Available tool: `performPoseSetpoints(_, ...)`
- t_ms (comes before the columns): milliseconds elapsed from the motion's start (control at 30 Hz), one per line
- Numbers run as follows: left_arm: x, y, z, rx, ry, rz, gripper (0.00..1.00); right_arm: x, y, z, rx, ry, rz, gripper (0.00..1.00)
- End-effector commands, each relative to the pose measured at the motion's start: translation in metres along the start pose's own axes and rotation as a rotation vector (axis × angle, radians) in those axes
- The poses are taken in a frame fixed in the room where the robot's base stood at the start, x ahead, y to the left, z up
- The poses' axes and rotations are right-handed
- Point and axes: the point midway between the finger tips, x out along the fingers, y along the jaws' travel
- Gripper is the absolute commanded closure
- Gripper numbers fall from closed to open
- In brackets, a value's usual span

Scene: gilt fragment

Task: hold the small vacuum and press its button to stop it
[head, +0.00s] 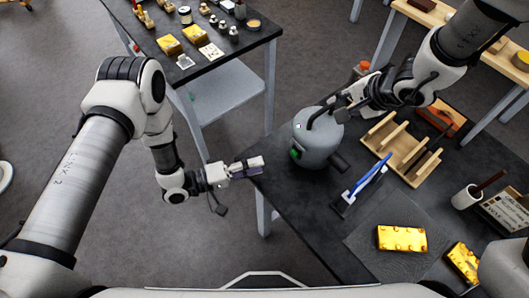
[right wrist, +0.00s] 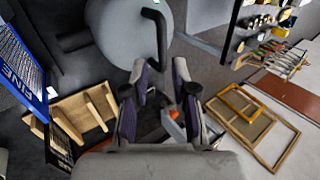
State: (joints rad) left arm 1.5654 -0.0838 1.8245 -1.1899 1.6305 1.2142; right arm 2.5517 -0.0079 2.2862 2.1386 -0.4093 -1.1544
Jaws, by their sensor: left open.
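The small vacuum (head: 320,148) is a grey rounded canister with a black curved handle on top, upright on the dark table. A green button or panel (head: 296,153) shows on its left side. My left gripper (head: 257,167) is open and empty, left of the vacuum near the table's edge, apart from it. My right gripper (head: 338,104) is beside the handle at the vacuum's top. In the right wrist view its fingers (right wrist: 160,68) stand apart, with the black handle (right wrist: 158,30) in line with the gap. Whether they touch it is unclear.
A wooden rack (head: 402,148), a blue-handled tool (head: 371,175) and gilt pieces (head: 402,238) lie right of the vacuum. A cup (head: 466,197) stands further right. Another table (head: 215,50) with small items is behind. Open floor lies left of the table.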

Motion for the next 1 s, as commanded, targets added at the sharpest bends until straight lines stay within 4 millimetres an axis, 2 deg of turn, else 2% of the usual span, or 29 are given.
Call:
performPoseSetpoints(400, -0.001, -0.001, 0.000, -0.001, 0.004, -0.005, 0.58, 0.066, 0.001, 0.000, -0.002, 0.000, 0.003, 0.73)
performPoseSetpoints(533, -0.001, -0.001, 0.000, 0.000, 0.004, -0.005, 0.58, 0.075, 0.001, 0.000, -0.001, 0.001, 0.002, 0.73)
performPoseSetpoints(733, -0.001, -0.001, 0.000, 0.000, 0.004, -0.006, 0.58, 0.076, 0.001, 0.000, -0.001, 0.001, 0.001, 0.73)
performPoseSetpoints(767, -0.001, -0.001, 0.000, 0.000, 0.004, -0.006, 0.58, 0.076, 0.001, 0.000, 0.000, 0.001, 0.001, 0.77)
performPoseSetpoints(800, -0.001, -0.001, 0.000, 0.000, 0.004, -0.006, 0.58, 0.076, 0.001, 0.000, 0.000, 0.001, 0.001, 0.91)
performPoseSetpoints(833, -0.001, -0.001, 0.000, 0.000, 0.004, -0.006, 0.58, 0.076, 0.001, 0.000, -0.001, 0.001, 0.001, 1.00)
performPoseSetpoints(967, -0.001, -0.001, 0.000, 0.000, 0.004, -0.006, 0.58, 0.076, 0.001, 0.000, 0.000, 0.001, 0.001, 1.00)
performPoseSetpoints(1000, -0.001, -0.001, 0.000, 0.000, 0.004, -0.006, 0.62, 0.076, 0.001, 0.000, 0.000, 0.001, 0.001, 1.00)
